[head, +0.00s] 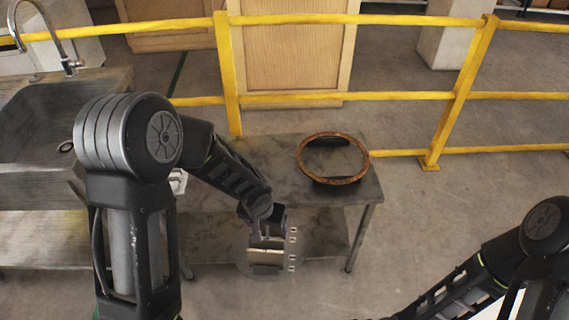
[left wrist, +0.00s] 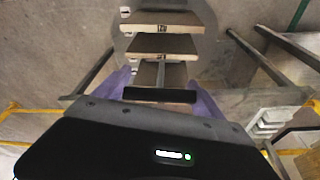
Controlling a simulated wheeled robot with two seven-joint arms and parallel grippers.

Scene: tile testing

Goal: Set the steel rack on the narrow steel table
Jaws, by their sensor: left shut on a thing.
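The steel rack (head: 292,262) hangs from my left gripper (head: 262,222), in front of the narrow steel table's (head: 250,165) near edge and over its lower level. In the left wrist view, pale slabs (left wrist: 160,45) sit one behind another on the rack, with a round grey plate (left wrist: 207,18) around them. My left gripper's purple fingers (left wrist: 162,97) are shut on the rack's top, beside a dark bar. The exact grip is partly hidden. My right arm shows at the lower right in the head view, but its gripper is out of frame.
A round brown-rimmed piece (head: 333,137) stands on the table's right part. The table's top left of it looks bare, partly hidden by my arm. A sink (head: 35,125) is at the left. A yellow railing (head: 400,97) runs behind the table.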

